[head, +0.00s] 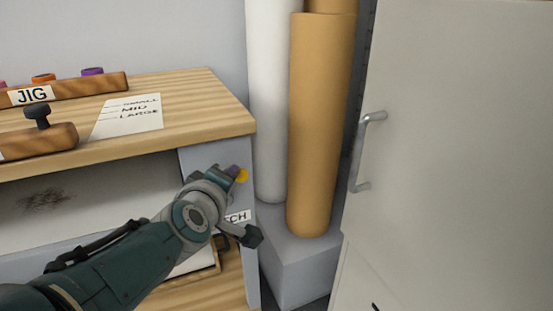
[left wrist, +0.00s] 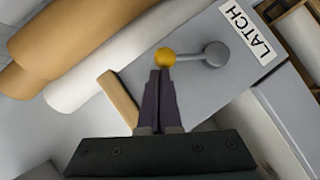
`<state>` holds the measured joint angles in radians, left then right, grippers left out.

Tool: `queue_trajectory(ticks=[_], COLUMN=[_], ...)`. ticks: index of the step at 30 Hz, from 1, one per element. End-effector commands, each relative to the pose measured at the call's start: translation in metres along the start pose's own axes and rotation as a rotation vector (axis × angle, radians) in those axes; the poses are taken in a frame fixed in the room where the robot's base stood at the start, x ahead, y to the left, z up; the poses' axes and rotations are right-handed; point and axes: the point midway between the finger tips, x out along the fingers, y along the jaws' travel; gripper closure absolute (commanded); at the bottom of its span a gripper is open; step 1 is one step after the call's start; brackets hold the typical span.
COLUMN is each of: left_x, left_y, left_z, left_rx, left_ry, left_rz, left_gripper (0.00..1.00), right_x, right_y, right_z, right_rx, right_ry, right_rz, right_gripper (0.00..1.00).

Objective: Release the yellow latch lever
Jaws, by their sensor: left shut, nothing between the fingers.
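The latch lever's yellow knob (head: 242,176) shows beside my left fingertips at the end panel of the workbench. In the left wrist view the yellow knob (left wrist: 166,57) sits at the end of a short grey arm, which runs to a round grey pivot (left wrist: 216,53). My left gripper (head: 234,172) is shut and empty. In the left wrist view its fingertips (left wrist: 160,72) end right at the knob; I cannot tell whether they touch it. The LATCH label (left wrist: 248,31) is beside the pivot. My right gripper is not in view.
The wooden benchtop (head: 190,90) holds a JIG block (head: 90,88) and a size card (head: 130,116). An orange-brown roll (head: 320,130) and a white roll (head: 270,110) stand on a grey box (head: 300,265). A pale cabinet (head: 460,130) with a handle (head: 358,150) stands at right.

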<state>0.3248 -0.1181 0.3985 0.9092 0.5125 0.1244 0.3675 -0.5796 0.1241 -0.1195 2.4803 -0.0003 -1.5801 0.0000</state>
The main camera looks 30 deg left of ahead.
Motion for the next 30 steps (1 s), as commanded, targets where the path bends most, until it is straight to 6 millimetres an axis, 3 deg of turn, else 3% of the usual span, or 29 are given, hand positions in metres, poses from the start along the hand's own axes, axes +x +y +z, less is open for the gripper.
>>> queue_trajectory(ticks=[12,30], left_x=[0.010,0.011], left_y=[0.006,0.007], left_z=[0.014,0.017], left_rx=[-0.004,-0.003], left_ry=[0.001,-0.003], left_rz=[0.002,0.001], left_gripper=[1.00,1.00], right_x=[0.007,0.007], right_y=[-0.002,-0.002], right_z=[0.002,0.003], right_rx=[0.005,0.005], right_ry=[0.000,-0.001], right_rz=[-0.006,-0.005], right_gripper=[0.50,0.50])
